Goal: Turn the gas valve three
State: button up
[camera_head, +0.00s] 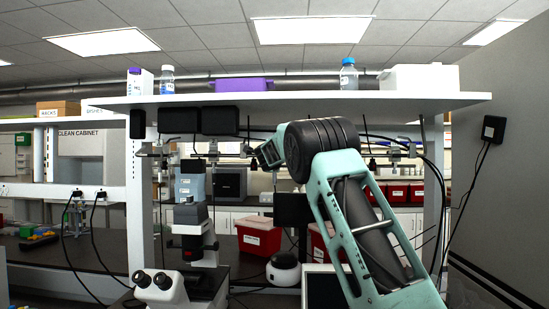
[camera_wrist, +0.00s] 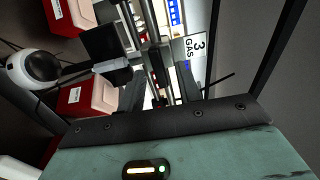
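The label reading "GAS 3" (camera_wrist: 199,45) shows rotated in the upper right of the wrist view. Beside it run metal pipes and dark fittings; I cannot clearly make out the handle of gas valve three among them. My gripper (camera_wrist: 159,82) reaches up from the bottom of the wrist view. Its two dark fingers stand apart, with a bright gap and part of the fittings seen between them. I see no contact with the valve.
A white shelf (camera_head: 300,101) with bottles and a purple box (camera_head: 243,85) runs above the rail. Below stand a microscope (camera_head: 192,235), a red bin (camera_head: 258,236) and a round white device (camera_head: 283,269). Red bins and the white device also show left in the wrist view.

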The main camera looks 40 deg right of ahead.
jog(key=b+v, duration=0.6)
jog(key=v, duration=1.1)
jog(key=shift+s+b, duration=0.2)
jog(key=shift+b, duration=0.2)
jog(key=shift+a, duration=0.1)
